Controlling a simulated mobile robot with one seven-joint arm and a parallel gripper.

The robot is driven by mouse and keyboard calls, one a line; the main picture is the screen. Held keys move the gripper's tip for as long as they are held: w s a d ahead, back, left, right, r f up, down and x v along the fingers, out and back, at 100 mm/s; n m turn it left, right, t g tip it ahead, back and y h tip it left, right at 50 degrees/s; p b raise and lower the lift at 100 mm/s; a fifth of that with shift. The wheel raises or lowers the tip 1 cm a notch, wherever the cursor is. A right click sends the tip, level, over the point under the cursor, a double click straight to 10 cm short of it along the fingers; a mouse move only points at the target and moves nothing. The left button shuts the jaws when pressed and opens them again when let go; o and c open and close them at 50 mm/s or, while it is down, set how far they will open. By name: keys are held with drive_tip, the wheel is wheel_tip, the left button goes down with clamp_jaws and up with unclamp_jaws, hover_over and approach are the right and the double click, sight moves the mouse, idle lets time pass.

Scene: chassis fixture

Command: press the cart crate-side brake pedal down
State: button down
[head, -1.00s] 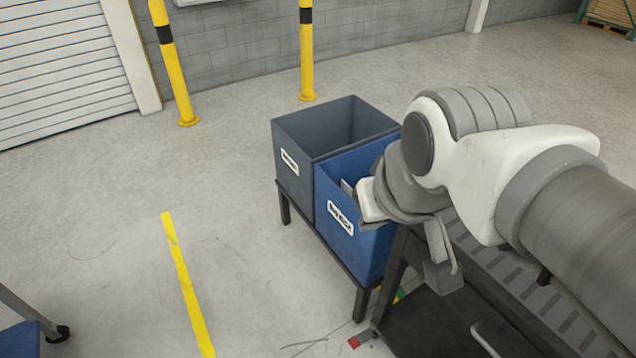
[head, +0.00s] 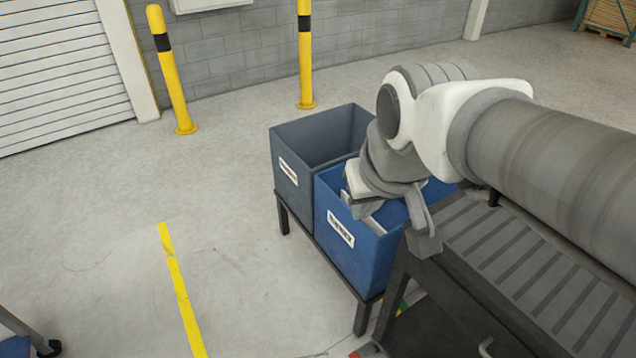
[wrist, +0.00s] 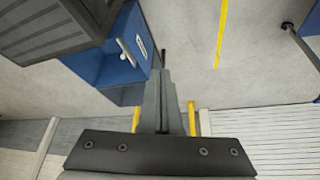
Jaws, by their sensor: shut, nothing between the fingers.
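The cart appears to be the dark frame with a ribbed grey top (head: 535,270) at the right, beside the crates; its top also shows in the wrist view (wrist: 45,35). A small red piece (head: 368,351) low at its crate side, cut by the bottom edge, may be a brake pedal; I cannot tell whether it is up or down. A green and yellow piece (head: 403,306) shows behind the cart's leg. My gripper is shut and empty, its fingers (wrist: 163,78) together in the wrist view.
A blue crate (head: 345,258) and a grey crate (head: 292,185) sit on a low dark stand left of the cart. Yellow bollards (head: 306,60) stand behind. Open floor with a yellow line (head: 181,290) lies left. A wheeled frame (head: 25,335) is at lower left.

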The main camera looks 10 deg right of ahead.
drive_tip(key=w+d+f+g+b, duration=0.15)
drive_tip(key=w+f+b, duration=0.25)
drive_tip(key=w+f, duration=0.55)
drive_tip(key=w+d+f+g+b, duration=0.1)
drive_tip(key=w+d+f+b, duration=0.25)
drive_tip(key=w+f, duration=0.55)
drive_tip(key=w+d+f+m+g+b, duration=0.1)
drive_tip(key=w+d+f+b, duration=0.15)
drive_tip(key=f, duration=0.95)
drive_tip(key=w+d+f+g+b, duration=0.1)
drive_tip(key=w+d+f+b, duration=0.2)
drive_tip(key=f, duration=1)
drive_tip(key=s+f+b, duration=0.3)
drive_tip(key=f, duration=1.2)
drive_tip(key=s+d+f+g+b, duration=0.1)
drive_tip(key=s+f+b, duration=0.2)
drive_tip(key=f, duration=1.3)
drive_tip(key=s+f+g+b, duration=0.1)
drive_tip(key=s+f+b, duration=0.2)
drive_tip(key=f, duration=1.2)
drive_tip(key=shift+d+f+m, duration=0.15)
drive_tip(key=shift+f+m, duration=0.15)
drive_tip(key=shift+f, duration=0.1)
